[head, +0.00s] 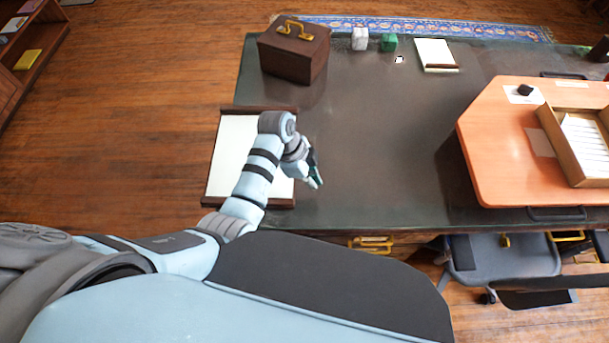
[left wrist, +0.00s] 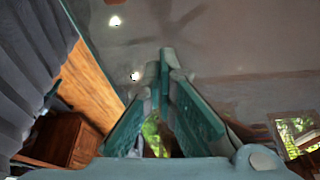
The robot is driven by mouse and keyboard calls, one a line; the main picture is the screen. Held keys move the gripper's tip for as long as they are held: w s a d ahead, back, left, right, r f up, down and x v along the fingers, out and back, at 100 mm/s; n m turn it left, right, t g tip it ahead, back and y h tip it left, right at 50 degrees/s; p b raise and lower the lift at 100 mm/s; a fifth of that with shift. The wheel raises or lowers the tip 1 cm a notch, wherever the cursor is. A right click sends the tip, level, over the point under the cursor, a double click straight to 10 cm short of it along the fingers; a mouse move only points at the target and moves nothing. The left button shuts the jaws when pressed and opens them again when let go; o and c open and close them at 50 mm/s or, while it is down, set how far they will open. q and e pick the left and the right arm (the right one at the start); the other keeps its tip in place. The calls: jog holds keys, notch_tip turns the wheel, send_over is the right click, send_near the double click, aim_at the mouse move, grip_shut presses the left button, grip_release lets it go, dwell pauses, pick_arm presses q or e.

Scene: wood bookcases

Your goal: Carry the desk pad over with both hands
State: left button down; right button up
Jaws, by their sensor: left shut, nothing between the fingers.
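The desk pad (head: 228,150) is a white sheet with dark wooden bars at its far and near ends. It lies at the left end of the dark desk (head: 385,130), and its left side reaches past the desk's edge. My left forearm crosses above the pad and hides part of it. My left gripper (head: 316,179) is shut and empty, just right of the pad's near part. In the left wrist view its fingers (left wrist: 166,62) meet at the tips, with the ceiling behind them; the pad does not show there. My right gripper is not in view.
A brown case (head: 293,55) stands at the desk's far left. White (head: 360,39) and green (head: 389,42) blocks and a small notepad (head: 434,52) are along the back. An orange board (head: 500,150) with an open box (head: 580,150) takes the right. The desk's middle is clear.

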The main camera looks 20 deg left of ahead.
aim_at(306, 195)
pick_arm(q)
jog(key=x, duration=0.1)
jog(key=b+x, duration=0.1)
jog(key=x, duration=0.2)
jog(key=shift+s+a+f, duration=0.1)
jog(key=shift+s+f, duration=0.25)
jog(key=shift+f, duration=0.1)
jog(key=shift+a+r, duration=0.15)
jog(key=shift+a, duration=1)
jog(key=shift+a+p, duration=0.3)
jog(key=shift+a, duration=0.25)
jog(key=shift+s, duration=0.1)
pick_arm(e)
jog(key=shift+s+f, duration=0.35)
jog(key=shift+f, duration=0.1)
